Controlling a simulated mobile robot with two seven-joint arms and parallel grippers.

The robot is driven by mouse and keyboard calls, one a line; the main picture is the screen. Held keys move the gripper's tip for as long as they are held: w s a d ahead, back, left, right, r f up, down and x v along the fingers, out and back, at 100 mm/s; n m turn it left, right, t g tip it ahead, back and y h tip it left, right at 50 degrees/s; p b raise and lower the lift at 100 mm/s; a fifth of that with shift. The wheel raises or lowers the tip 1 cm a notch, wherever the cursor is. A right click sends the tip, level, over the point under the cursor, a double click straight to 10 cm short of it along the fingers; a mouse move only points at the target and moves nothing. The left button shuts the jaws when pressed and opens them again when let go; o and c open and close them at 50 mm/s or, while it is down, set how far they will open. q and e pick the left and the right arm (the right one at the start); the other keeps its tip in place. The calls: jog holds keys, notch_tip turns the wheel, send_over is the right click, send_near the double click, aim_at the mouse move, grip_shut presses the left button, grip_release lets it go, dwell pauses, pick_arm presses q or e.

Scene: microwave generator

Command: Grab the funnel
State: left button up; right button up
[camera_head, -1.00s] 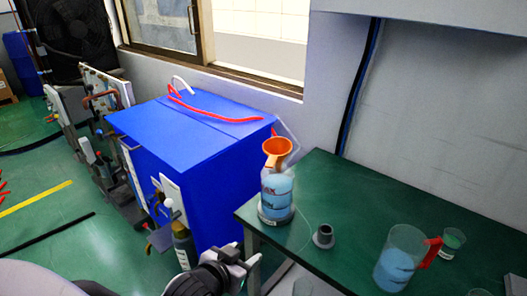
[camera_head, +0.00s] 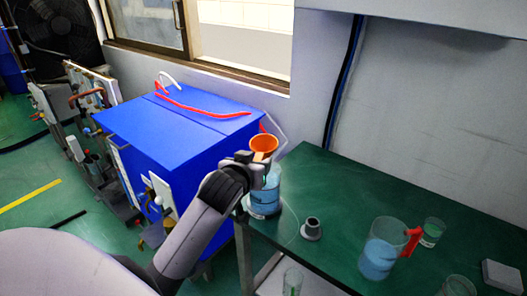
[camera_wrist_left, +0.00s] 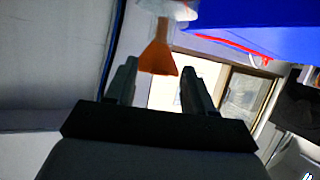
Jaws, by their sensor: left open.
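The orange funnel (camera_head: 264,143) sits mouth up in the top of a clear bottle of blue liquid (camera_head: 264,204), at the left end of the green table. My left gripper (camera_head: 262,168) is in front of the bottle's top, just below the funnel's rim, and hides the neck. In the left wrist view the picture is upside down, and the funnel (camera_wrist_left: 158,52) shows between and beyond the two open fingers (camera_wrist_left: 158,72). No grip on it shows, and I cannot tell whether the fingers touch it. My right gripper is not in view.
On the green table (camera_head: 345,185) are a small grey holder (camera_head: 311,230), a blue-liquid jug with a red handle (camera_head: 381,248), and glass beakers (camera_head: 432,232). A large blue box (camera_head: 180,130) stands left of the bottle. A wall is behind.

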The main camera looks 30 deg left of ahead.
pick_arm(q)
jog(key=shift+x, duration=1)
grip_shut()
